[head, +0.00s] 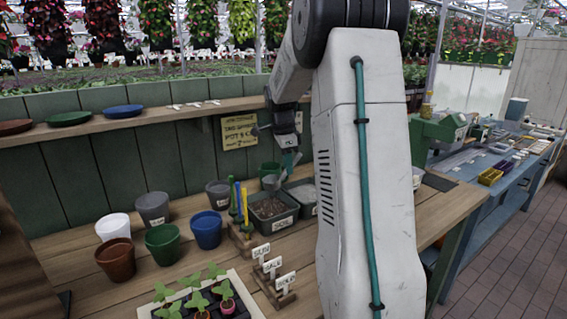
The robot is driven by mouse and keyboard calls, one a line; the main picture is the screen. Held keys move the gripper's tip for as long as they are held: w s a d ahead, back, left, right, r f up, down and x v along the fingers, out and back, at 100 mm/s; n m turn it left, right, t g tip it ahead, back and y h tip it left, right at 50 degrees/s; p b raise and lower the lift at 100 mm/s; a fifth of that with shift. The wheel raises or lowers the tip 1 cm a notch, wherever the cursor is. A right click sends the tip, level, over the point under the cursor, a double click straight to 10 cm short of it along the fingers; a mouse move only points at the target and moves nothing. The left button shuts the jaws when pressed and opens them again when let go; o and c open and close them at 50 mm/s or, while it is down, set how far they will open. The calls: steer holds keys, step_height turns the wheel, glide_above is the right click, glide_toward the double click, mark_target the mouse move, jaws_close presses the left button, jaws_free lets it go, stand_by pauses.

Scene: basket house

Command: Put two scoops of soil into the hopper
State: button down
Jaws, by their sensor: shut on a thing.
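My gripper (288,142) hangs over the back of the wooden bench, shut on the teal handle of a scoop (291,160). The scoop's lower end is small and partly lost against the tubs, so I cannot tell whether it holds soil. A dark tub (290,222) of brown soil stands just below and left of the gripper. A second dark tub (314,209) with grey material is beside it, partly hidden by my arm. A green machine (437,132), possibly the hopper, stands right of my arm; its left part is hidden.
Several pots stand left of the tubs, including a blue pot (206,230) and a white pot (113,227). Upright coloured tools (239,205) are close by the soil tub. Small signs (273,267) and a seedling tray (250,300) are in front. A shelf (180,119) runs behind.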

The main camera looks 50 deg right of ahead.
mark_target(282, 174)
steer(key=shift+w+a+f+g+h, duration=0.2)
steer(key=shift+f+g+h, duration=0.1)
steer(key=shift+f, duration=0.35)
steer(key=f, duration=0.1)
steer(key=h, duration=0.1)
steer(key=a+f+g, duration=0.1)
steer(key=shift+w+f+h, duration=0.25)
steer(key=shift+f+h, duration=0.05)
steer(key=shift+f, duration=0.05)
steer(key=shift+d+f, duration=0.15)
steer(key=shift+f, duration=2.7)
steer(key=shift+r, duration=0.15)
steer(key=shift+t+y, duration=0.5)
steer(key=shift+y, duration=0.2)
steer(key=shift+s+d+r, duration=0.1)
steer(key=shift+d+r, duration=0.05)
steer(key=shift+r, duration=1.45)
steer(key=shift+s+d+r, duration=0.15)
steer(key=shift+r, duration=1.5)
steer(key=shift+s+d+r, duration=0.1)
steer(key=shift+d+r, duration=0.05)
steer(key=shift+r, duration=1.55)
steer(key=shift+a, duration=0.1)
